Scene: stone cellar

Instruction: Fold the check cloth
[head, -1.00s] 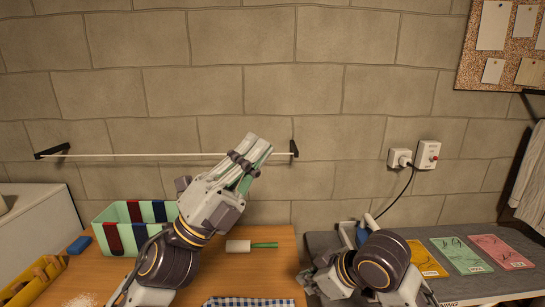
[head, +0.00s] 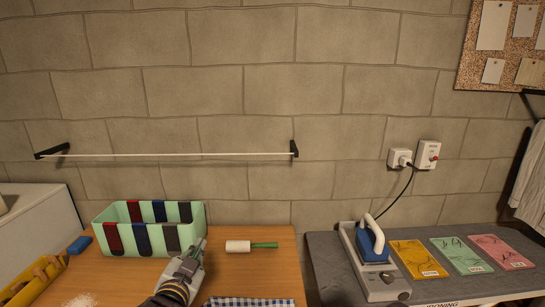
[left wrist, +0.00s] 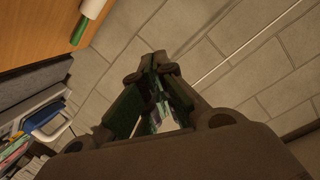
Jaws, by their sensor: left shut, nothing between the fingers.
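The blue-and-white check cloth (head: 250,302) lies on the wooden table at the bottom edge of the head view. Only its far strip shows; the rest is cut off below the frame. My left gripper (head: 192,254) is up and left of the cloth, in front of the striped box, apart from the cloth. Its fingers are shut and empty. In the left wrist view the same gripper (left wrist: 158,65) points toward the stone wall, and no cloth shows there. My right gripper is not in view.
A lint roller (head: 238,246) lies beyond the cloth. A blue iron (head: 371,243) stands on the grey surface (head: 325,262) at right, near several coloured packets. A thin line (head: 180,155) spans the wall.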

